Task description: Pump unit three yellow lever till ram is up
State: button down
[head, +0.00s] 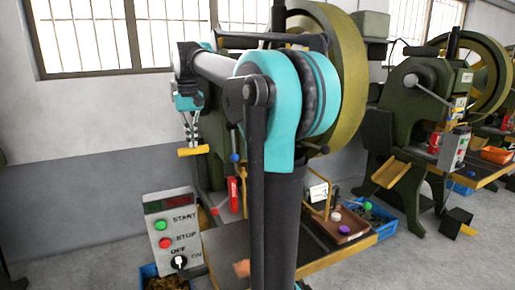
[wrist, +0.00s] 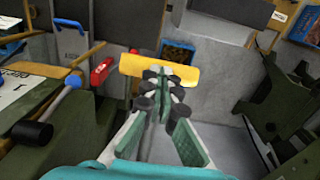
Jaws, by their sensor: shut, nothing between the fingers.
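A yellow bar (head: 193,151), which looks like the lever's handle, lies nearly level just below my gripper (head: 190,138) at the left of the nearest green press. In the wrist view the yellow bar (wrist: 185,73) crosses just beyond the tips of my gripper (wrist: 158,76). The fingers are shut with nothing between them. The tips are at or very close to the bar; I cannot tell whether they touch. My arm hides much of the press, and I cannot make out its ram or unit number.
A control box (head: 173,234) with green and red buttons stands at lower left. A large olive flywheel (head: 346,80) is behind my arm. A brown tray (head: 340,232) sits on the work table. Another green press (head: 400,135) stands at right. A red-handled item (wrist: 101,72) is near the bar.

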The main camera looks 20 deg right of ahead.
dwell(0.3)
jog(key=shift+r, duration=3.5)
